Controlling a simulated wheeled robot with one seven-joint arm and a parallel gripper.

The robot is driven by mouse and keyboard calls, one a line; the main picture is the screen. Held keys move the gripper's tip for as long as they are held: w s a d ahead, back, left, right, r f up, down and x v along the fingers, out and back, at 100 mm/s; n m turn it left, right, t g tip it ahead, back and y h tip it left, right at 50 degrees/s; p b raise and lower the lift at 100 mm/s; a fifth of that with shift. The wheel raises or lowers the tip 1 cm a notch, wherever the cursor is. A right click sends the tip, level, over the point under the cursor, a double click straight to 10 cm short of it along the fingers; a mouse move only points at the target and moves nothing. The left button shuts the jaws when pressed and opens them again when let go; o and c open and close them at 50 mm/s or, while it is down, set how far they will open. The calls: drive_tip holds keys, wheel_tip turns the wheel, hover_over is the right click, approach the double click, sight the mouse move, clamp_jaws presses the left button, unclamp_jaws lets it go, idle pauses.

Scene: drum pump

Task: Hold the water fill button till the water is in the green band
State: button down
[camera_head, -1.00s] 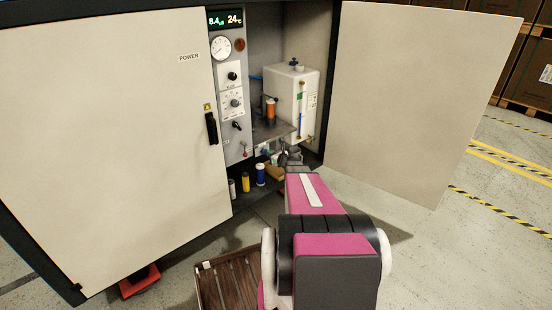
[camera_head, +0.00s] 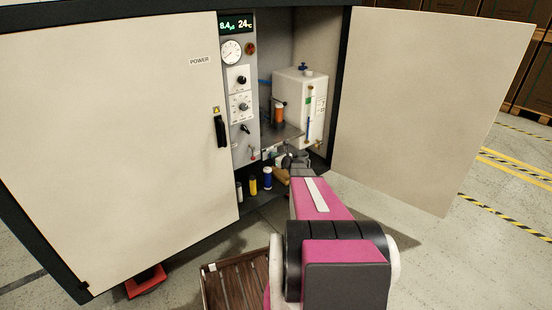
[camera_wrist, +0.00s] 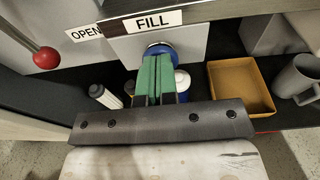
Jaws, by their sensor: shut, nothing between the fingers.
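The FILL label (camera_wrist: 152,22) sits above a round blue button (camera_wrist: 160,48) on a grey panel in the wrist view. My gripper (camera_wrist: 157,60) is shut and empty, its green fingertips overlapping the button's lower part. I cannot tell whether they press it. In the head view my gripper (camera_head: 290,160) is small and partly hidden by my arm, low in the cabinet. The white water tank (camera_head: 297,98) stands inside. Its sight tube (camera_head: 308,128) shows blue in the lower part, with a green mark (camera_head: 307,100) higher up. The exact level is too small to read.
A red-knobbed lever (camera_wrist: 46,58) and an OPEN label (camera_wrist: 86,33) lie left of the button. A tan tray (camera_wrist: 238,86) and grey mug (camera_wrist: 298,78) are at right. Bottles (camera_head: 253,185) stand below.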

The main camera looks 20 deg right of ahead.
drive_tip(key=shift+w+a, duration=0.15)
drive_tip(key=shift+w, duration=1.05)
idle(0.5)
drive_tip(key=shift+s, duration=0.1)
idle(4.0)
drive_tip(key=v, duration=1.6)
drive_tip(key=shift+a, duration=0.2)
drive_tip(key=shift+s+f, duration=0.1)
drive_tip(key=shift+s, duration=0.05)
